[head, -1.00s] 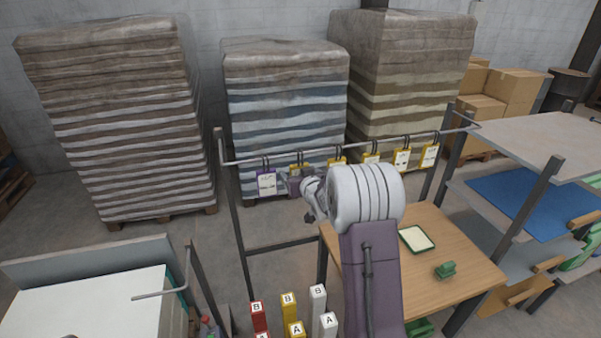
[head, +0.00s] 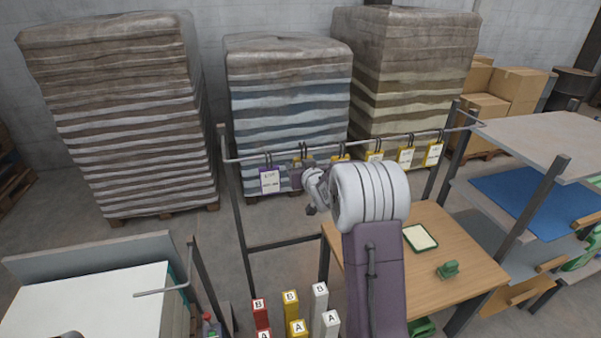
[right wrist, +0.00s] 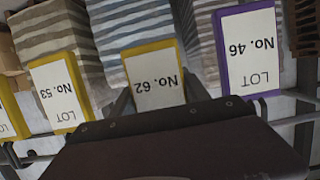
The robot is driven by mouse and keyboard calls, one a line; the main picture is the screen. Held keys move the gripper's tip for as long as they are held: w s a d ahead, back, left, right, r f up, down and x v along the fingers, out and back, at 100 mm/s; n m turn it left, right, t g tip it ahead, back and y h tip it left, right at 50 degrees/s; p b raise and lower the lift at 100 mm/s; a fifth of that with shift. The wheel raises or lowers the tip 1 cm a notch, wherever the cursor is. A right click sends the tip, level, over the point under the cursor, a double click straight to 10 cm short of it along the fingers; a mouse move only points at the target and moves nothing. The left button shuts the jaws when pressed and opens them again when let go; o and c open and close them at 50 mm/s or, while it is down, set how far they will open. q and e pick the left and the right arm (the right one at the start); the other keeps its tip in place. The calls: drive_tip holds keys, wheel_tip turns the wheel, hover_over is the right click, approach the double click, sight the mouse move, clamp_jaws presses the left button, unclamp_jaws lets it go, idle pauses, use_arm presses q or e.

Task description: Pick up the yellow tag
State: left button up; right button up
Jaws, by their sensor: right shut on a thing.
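A yellow tag (right wrist: 157,78) marked No. 62 fills the middle of the right wrist view, upside down, between my right gripper's fingers (right wrist: 157,98). The gripper is shut on it. My left gripper is not in view.
The tags hang in a row from a horizontal rail (head: 345,148) with upright posts. More yellow tags (head: 405,156) hang to the right. Wrapped pallet stacks (head: 287,95) stand behind. A wooden table (head: 455,240) and a shelf rack (head: 535,140) are at right. Lettered blocks (head: 290,310) stand in front.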

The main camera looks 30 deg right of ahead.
drive_tip(key=s+a+b, duration=0.4)
drive_tip(key=s, duration=1.3)
drive_tip(key=shift+s, duration=0.15)
